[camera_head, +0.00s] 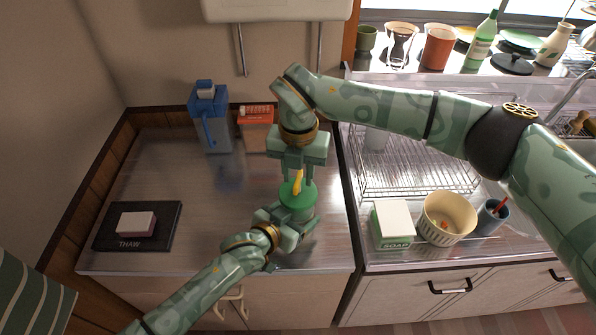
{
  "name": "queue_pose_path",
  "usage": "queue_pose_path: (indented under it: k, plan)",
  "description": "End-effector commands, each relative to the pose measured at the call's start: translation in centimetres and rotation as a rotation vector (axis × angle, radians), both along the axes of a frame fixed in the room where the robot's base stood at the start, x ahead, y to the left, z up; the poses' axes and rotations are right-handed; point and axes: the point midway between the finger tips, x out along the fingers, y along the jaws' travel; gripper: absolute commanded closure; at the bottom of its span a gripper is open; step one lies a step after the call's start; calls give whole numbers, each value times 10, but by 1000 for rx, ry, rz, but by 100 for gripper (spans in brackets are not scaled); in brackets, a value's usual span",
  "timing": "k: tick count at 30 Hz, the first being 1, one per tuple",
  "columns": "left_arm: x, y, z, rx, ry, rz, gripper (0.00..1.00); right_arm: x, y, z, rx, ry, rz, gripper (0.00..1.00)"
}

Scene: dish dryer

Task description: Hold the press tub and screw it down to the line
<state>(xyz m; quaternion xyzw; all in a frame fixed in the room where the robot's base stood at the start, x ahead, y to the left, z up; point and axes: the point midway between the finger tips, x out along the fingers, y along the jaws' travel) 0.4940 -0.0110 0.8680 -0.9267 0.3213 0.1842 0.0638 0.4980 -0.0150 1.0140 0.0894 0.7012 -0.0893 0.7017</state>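The press tub (301,211) has a green lid and a yellow handle (297,184) on top. It stands upright near the front right of the metal counter. My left gripper (290,226) reaches in from the front left, its fingers around the tub's lower body, apparently shut on it. My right gripper (297,174) points down from above, with a finger on either side of the yellow handle. Whether those fingers press on the handle cannot be told. The tub's lower front is partly hidden by my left gripper, and no line on it can be made out.
A blue jug (209,122) and an orange-topped box (256,130) stand at the back. A black THAW board (163,238) with a pink-and-white block lies left. Right are a wire rack (405,178), soap box (394,226), cream bowl (447,216) and blue cup (491,219). The counter's left middle is clear.

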Motion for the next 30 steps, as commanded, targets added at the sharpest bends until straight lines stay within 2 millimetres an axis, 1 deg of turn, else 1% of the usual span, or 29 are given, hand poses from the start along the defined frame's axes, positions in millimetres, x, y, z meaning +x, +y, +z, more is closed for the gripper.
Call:
queue_pose_path:
  k: [7, 8, 9, 11, 12, 23, 30]
  plan:
    - [-1, 1, -2, 4, 3, 0, 70, 0, 0, -1, 0, -1, 0, 68]
    - [-1, 1, -2, 4, 3, 0, 70, 0, 0, -1, 0, -1, 0, 71]
    - [-1, 1, -2, 4, 3, 0, 70, 0, 0, -1, 0, -1, 0, 82]
    - [-1, 1, -2, 4, 3, 0, 70, 0, 0, -1, 0, -1, 0, 99]
    - [-1, 1, -2, 3, 3, 0, 70, 0, 0, -1, 0, -1, 0, 100]
    - [0, 1, -2, 3, 3, 1, 70, 0, 0, -1, 0, -1, -31, 100]
    - [0, 1, -2, 3, 3, 1, 70, 0, 0, -1, 0, 0, -159, 100]
